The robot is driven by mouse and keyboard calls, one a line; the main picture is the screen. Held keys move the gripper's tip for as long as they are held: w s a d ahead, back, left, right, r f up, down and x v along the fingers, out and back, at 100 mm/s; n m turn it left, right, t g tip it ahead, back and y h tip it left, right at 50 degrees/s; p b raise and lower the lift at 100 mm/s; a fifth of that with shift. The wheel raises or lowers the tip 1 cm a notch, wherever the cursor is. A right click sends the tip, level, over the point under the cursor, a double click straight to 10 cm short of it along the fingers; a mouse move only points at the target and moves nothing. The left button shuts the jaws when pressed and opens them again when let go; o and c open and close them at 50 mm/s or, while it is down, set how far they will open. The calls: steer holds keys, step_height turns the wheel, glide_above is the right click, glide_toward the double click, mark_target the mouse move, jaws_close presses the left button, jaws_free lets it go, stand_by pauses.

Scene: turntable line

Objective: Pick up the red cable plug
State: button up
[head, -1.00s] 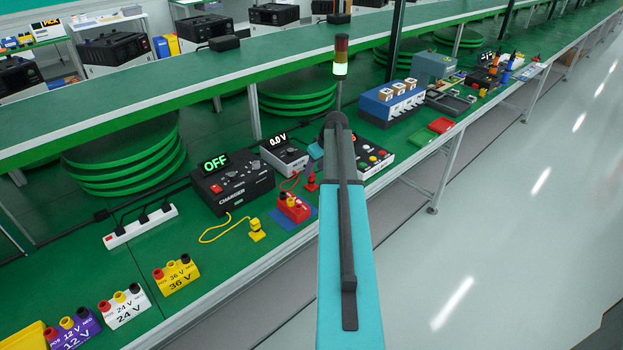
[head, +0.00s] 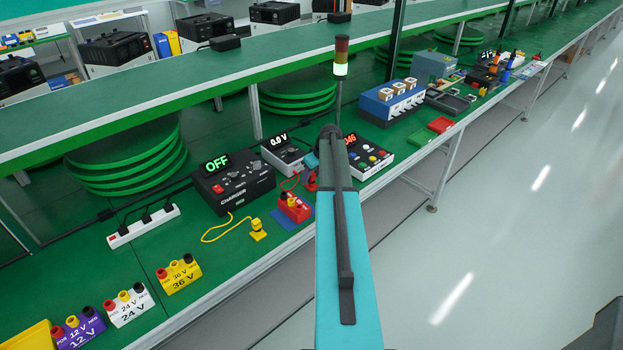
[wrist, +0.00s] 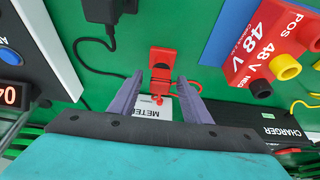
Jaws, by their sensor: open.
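The red cable plug (wrist: 163,66) lies on the green table in the wrist view, just beyond and between my fingertips. In the head view the plug (head: 311,181) shows beside my arm, which partly covers that area. My gripper (wrist: 159,88) is open, with one grey-purple finger on each side of the plug's near end. I cannot tell whether either finger touches it. The gripper's fingers are hidden behind my arm in the head view.
The white meter (head: 284,154) and black charger (head: 235,183) stand nearby. The red 48 V block (head: 295,207) is close to the plug. A yellow plug (head: 257,230) lies farther left. A black adapter (wrist: 105,10) and cable lie beyond the fingers.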

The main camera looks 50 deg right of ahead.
mark_target(312, 174)
steer(key=shift+c, duration=0.2)
steer(key=c, duration=1)
steer(key=shift+r, duration=0.15)
steer(key=shift+r+b, duration=0.85)
steer(key=shift+r, duration=0.5)
steer(key=shift+s+a+r, duration=0.15)
steer(key=shift+s+r, duration=0.05)
steer(key=shift+r, duration=0.05)
steer(key=s+a+b, duration=0.1)
steer(key=s+a, duration=0.1)
steer(key=s, duration=0.2)
steer(key=s+a+r+b, duration=0.1)
steer(key=s+a+b, duration=0.1)
steer(key=s+a, duration=0.1)
steer(key=s+a+b, duration=0.1)
steer(key=s+a, duration=0.2)
steer(key=s, duration=0.3)
steer(key=shift+a+r, duration=0.2)
steer(key=shift+r, duration=0.05)
